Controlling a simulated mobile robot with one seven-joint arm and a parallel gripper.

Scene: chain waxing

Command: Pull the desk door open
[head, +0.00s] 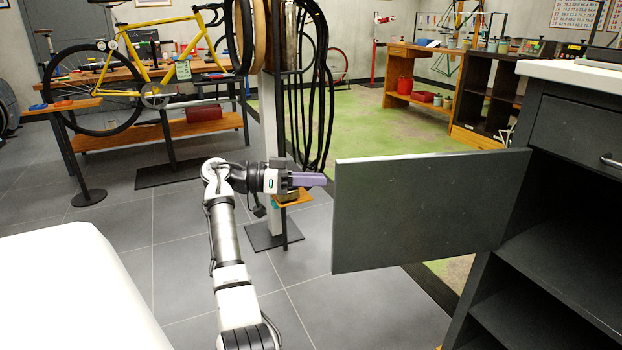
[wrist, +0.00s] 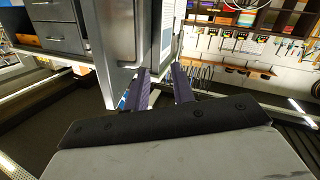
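The desk door (head: 420,205) is a flat dark grey panel. In the head view it stands swung well out to the left of the desk (head: 570,125), with the shelves behind it exposed. My gripper (head: 318,180) has purple fingers and is just left of the door's free edge, pointing right toward it. I cannot tell whether the fingertips touch that edge. In the wrist view the two fingers (wrist: 162,88) stand apart with no object clearly held between them.
A white surface (head: 75,285) fills the lower left. A yellow bicycle (head: 165,60) and a wooden bench (head: 160,130) are at the back left. Tiled floor below the door is clear.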

